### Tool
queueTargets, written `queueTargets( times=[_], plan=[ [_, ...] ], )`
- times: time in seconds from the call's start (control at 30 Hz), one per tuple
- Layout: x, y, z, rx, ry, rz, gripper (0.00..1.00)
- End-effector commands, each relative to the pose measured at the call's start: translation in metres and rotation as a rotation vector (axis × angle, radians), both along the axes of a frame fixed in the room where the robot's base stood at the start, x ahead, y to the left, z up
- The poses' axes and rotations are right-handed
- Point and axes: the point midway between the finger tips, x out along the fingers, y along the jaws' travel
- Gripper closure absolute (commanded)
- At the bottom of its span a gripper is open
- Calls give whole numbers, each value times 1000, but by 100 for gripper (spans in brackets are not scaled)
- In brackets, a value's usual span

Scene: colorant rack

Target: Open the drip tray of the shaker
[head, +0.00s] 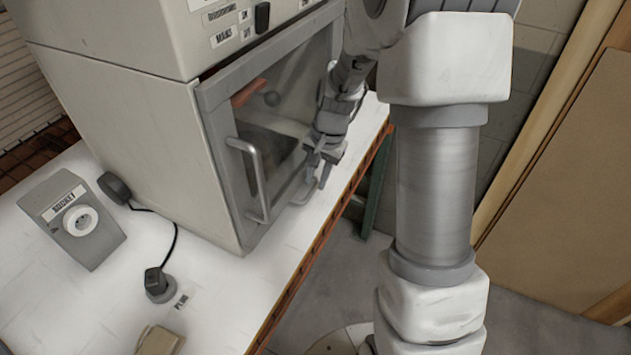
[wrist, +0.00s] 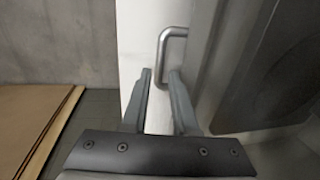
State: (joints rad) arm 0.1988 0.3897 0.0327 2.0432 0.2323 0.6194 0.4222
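The shaker (head: 140,130) is a large pale cabinet with a grey-framed glass door and a vertical door handle (head: 257,180). A small grey piece (head: 303,194) shows at the foot of its front, close to my fingers; it may be part of the drip tray, which I cannot make out clearly. My gripper (head: 321,172) is low in front of the door's right part. In the wrist view my gripper (wrist: 160,73) is open, and a bent silver handle (wrist: 164,48) appears between and beyond the fingertips. I cannot tell whether they touch it.
The white bench top (head: 215,285) ends at an orange front edge (head: 312,262). A grey socket box (head: 72,220), a black plug with a cable (head: 155,280) and a beige object (head: 160,341) lie at the left. Brown boards (head: 565,190) lean at the right.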

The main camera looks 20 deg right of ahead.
Motion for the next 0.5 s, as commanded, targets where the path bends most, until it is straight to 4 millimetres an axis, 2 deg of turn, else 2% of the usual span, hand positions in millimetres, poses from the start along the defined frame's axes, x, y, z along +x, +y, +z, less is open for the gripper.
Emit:
queueTargets(
  times=[0.13, 0.47, 0.5],
  plan=[
    [1, 1, -12, 0, 2, -1, 73],
    [2, 2, -15, 0, 0, 0, 73],
    [2, 2, -15, 0, 0, 0, 80]
  ],
)
